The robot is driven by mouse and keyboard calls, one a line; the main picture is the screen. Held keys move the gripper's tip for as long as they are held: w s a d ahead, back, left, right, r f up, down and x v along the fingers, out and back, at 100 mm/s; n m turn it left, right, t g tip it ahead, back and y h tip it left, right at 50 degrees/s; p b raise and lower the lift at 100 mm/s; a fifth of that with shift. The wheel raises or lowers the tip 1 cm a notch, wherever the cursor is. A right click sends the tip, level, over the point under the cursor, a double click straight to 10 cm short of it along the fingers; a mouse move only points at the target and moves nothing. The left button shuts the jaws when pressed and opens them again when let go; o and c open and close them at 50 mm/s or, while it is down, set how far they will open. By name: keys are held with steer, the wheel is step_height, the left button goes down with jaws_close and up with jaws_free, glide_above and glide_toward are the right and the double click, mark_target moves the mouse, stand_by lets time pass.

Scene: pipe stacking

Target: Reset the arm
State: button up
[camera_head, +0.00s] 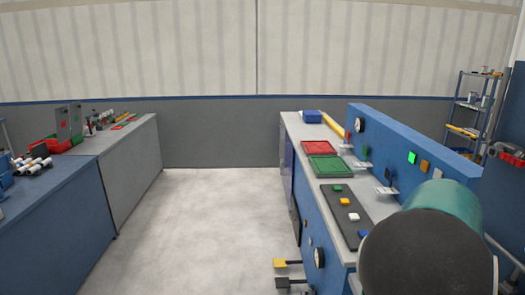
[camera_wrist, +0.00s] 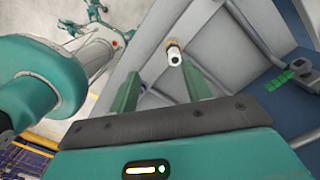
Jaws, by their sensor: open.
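My gripper (camera_wrist: 160,82) shows in the wrist view, with two green fingers standing apart and nothing visible between them. A small white piece with a dark round end (camera_wrist: 174,55) lies beyond the fingertips, against a grey structure. I cannot tell for sure whether it is a pipe. My teal arm (camera_head: 446,205) fills the lower right of the head view. The gripper itself is not visible there. Several white, dark-ended cylinders (camera_head: 34,166) lie on the left bench.
The right bench holds a red tray (camera_head: 320,146), a green tray (camera_head: 325,167), a dark button panel (camera_head: 346,217) and a blue upright panel (camera_head: 395,144). A grey cabinet (camera_head: 120,155) stands left. The floor (camera_head: 205,220) between the benches is clear.

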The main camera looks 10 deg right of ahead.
steer(key=s+a+r+n+t, duration=0.1)
steer(key=s+a+r+n, duration=0.1)
steer(key=a+n, duration=0.7)
steer(key=s+a+r+n+t, duration=0.2)
steer(key=s+a+n, duration=0.3)
steer(key=a+n, duration=0.4)
steer(key=s+a+r+n+t, duration=0.2)
steer(key=s+a+n, duration=0.2)
steer(key=a+n, duration=0.5)
steer(key=a, duration=0.3)
steer(key=shift+a+r+h, duration=0.2)
steer(key=shift+r+h, duration=0.05)
steer(key=shift+h, duration=0.05)
